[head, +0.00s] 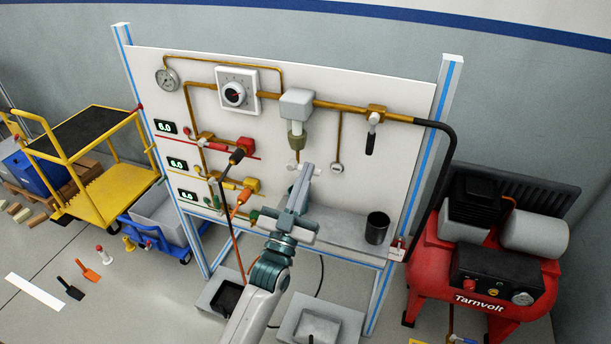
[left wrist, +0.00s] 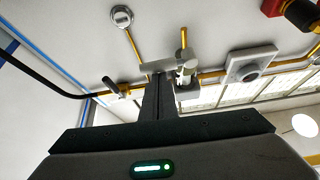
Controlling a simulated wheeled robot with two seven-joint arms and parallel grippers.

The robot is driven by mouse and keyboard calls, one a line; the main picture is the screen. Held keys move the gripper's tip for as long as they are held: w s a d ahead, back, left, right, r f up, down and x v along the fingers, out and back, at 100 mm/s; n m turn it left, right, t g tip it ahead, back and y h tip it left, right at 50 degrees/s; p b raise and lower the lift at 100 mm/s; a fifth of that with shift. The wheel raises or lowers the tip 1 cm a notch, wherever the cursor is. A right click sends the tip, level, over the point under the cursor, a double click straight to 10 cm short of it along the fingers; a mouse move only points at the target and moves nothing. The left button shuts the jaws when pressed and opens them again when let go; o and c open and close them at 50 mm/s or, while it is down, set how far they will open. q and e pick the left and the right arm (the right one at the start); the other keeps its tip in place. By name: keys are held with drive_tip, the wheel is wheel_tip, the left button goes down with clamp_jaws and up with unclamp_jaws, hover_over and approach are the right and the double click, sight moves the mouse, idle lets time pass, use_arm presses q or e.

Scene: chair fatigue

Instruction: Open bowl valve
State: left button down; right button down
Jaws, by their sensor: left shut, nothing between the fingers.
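The grey filter unit (head: 297,103) hangs on the brass pipe in the middle of the white panel. Its bowl (head: 297,128) is below it, with a short brass stem pointing down. A pale cross handle, seemingly the bowl valve (head: 292,167), shows just under the stem, partly hidden by my fingers. My left gripper (head: 308,168) is shut and empty, its fingertips at this handle. In the left wrist view, the shut fingers (left wrist: 159,85) reach up to the grey handle bar (left wrist: 170,64); whether they touch it I cannot tell. My right gripper is not in view.
A black cup (head: 377,228) stands on the shelf at the right. A small round gauge (head: 337,167) and a black-handled valve (head: 372,138) are right of the bowl. Red, yellow and green valves are at the left. A red compressor (head: 480,255) stands at the far right.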

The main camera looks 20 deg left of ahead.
use_arm(q)
drive_tip(key=shift+f+m+h, duration=0.25)
drive_tip(key=shift+m+h, duration=0.45)
drive_tip(key=shift+m, duration=0.1)
drive_tip(key=a+f+m+g+h+p, duration=0.2)
drive_tip(key=m+g+h, duration=0.1)
drive_tip(key=m, duration=0.7)
drive_tip(key=a+f+m+g+h+p, duration=0.2)
drive_tip(key=m+g, duration=0.3)
drive_tip(key=m, duration=0.5)
drive_tip(key=shift+f+g+h+p, duration=0.3)
drive_tip(key=shift+f+h+p, duration=0.3)
drive_tip(key=shift+h+p, duration=0.25)
drive_tip(key=shift+w, duration=0.1)
